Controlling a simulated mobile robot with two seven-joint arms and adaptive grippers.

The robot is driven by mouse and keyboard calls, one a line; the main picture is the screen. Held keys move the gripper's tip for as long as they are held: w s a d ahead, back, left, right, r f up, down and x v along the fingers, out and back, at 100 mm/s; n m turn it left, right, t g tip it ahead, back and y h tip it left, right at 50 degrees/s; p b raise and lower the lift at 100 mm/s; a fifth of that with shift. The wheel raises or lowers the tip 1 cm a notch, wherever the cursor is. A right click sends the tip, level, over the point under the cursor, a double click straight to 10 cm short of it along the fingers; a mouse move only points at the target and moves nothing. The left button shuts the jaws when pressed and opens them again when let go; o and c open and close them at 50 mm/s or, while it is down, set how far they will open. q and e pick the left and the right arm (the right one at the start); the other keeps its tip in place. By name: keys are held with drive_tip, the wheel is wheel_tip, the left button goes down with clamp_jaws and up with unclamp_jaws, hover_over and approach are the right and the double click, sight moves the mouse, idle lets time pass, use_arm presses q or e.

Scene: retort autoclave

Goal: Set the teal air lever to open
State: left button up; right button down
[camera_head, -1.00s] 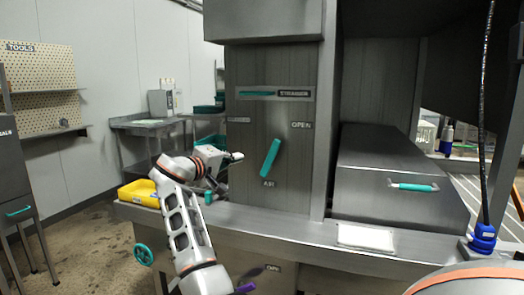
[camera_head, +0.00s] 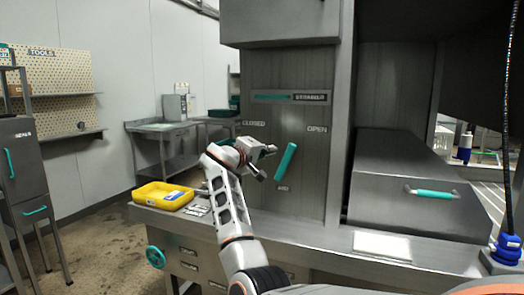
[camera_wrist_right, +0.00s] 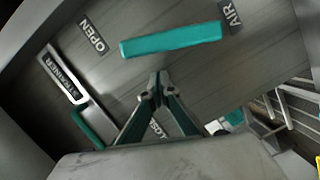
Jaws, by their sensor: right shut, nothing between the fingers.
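The teal air lever (camera_head: 286,162) is on the grey metal panel, above the AIR label (camera_head: 283,188). It is tilted, with its upper end leaning right toward the OPEN label (camera_head: 317,128). The CLOSED label (camera_head: 253,123) is at its upper left. My right gripper (camera_head: 272,150) is just left of the lever in the head view. In the right wrist view, the shut, empty fingertips (camera_wrist_right: 157,84) are below the lever (camera_wrist_right: 172,41) in the picture, with a visible gap between them. My left gripper is not in view.
A strainer plate with a teal strip (camera_head: 290,97) is above the lever. A yellow tray (camera_head: 162,196) sits on the counter at left. A grey box with a teal handle (camera_head: 432,193) is at right. A teal handwheel (camera_head: 155,257) is below the counter.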

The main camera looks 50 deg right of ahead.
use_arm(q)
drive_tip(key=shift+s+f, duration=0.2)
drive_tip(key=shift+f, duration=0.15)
use_arm(e)
drive_tip(key=shift+s+d+f, duration=0.2)
drive_tip(key=shift+s, duration=0.4)
drive_tip(key=shift+s+d+f, duration=0.15)
drive_tip(key=shift+s+d, duration=0.05)
drive_tip(key=shift+s, duration=0.35)
